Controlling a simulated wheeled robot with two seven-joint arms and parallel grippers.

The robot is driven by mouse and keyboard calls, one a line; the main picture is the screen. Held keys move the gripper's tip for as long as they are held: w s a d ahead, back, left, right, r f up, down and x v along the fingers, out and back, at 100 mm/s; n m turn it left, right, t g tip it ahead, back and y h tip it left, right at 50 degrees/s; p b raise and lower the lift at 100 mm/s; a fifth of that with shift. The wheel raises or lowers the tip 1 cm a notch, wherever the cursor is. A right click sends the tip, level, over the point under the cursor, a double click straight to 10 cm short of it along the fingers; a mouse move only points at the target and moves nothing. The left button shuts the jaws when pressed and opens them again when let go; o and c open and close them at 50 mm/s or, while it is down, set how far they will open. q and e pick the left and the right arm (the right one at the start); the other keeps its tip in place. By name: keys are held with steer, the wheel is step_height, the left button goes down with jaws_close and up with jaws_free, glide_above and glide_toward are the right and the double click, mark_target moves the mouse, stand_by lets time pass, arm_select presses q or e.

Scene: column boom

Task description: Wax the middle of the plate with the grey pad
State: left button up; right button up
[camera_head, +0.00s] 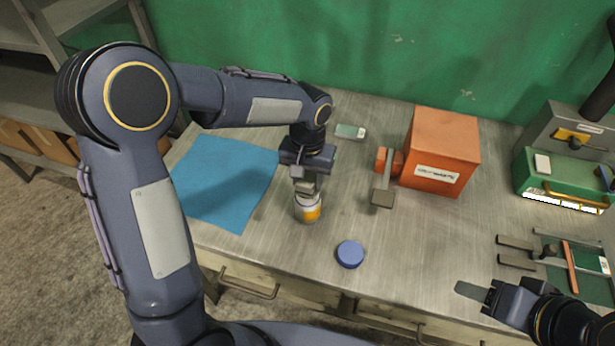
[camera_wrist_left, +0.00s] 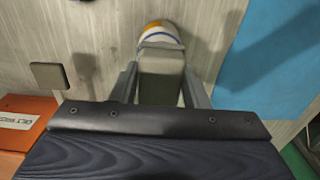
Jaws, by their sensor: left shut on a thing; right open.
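My left gripper (camera_head: 306,182) is shut on a grey block-shaped pad (camera_wrist_left: 162,75). It points down over a small white tin with an orange band (camera_head: 308,211). In the left wrist view the pad covers part of the tin (camera_wrist_left: 161,33); I cannot tell whether they touch. A flat blue sheet (camera_head: 224,182) lies to the left of the tin; it also shows in the left wrist view (camera_wrist_left: 270,65). I cannot tell for sure which thing is the plate. My right gripper (camera_head: 484,294) is open and empty at the bench's front right.
A blue round lid (camera_head: 350,254) lies in front of the tin. An orange box (camera_head: 440,150) with a grey metal arm (camera_head: 383,192) stands to the right. A small labelled block (camera_head: 351,131) lies behind.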

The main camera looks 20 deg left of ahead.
mark_target(307, 177)
arm_select(q)
steer(key=shift+f+b, duration=0.4)
steer(key=shift+f, duration=0.1)
arm_select(e)
steer(key=shift+f, duration=0.4)
stand_by(0.8)
steer(key=shift+r, duration=0.1)
arm_select(q)
steer(key=shift+r+p, duration=2.7)
steer(key=shift+r, duration=0.9)
arm_select(e)
step_height(307, 177, up, 5)
steer(key=shift+r, duration=0.1)
arm_select(q)
steer(key=shift+f, duration=0.1)
